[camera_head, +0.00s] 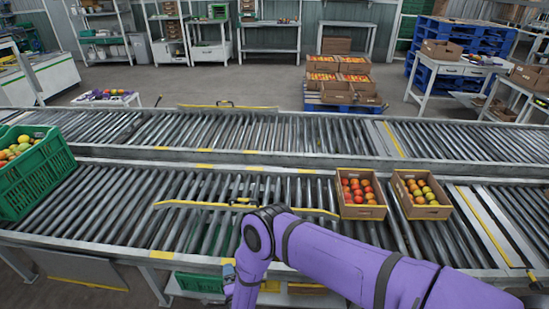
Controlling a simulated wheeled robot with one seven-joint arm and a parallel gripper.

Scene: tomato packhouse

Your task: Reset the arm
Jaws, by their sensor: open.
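My purple arm (340,262) reaches in from the lower right, over the near roller conveyor (110,205). It bends at a dark joint near the middle of the picture. From there a link points down toward the bottom edge, in front of the conveyor's near side. My gripper is not visible; it is below the picture or hidden behind the arm. Nothing can be seen held by the arm.
Two cardboard boxes of tomatoes, one left (362,212) and one right (435,212), stand on the near conveyor beyond my arm. A green crate (40,180) of tomatoes is at far left. A yellow-edged bar (185,204) crosses the rollers. A second conveyor (240,135) runs behind.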

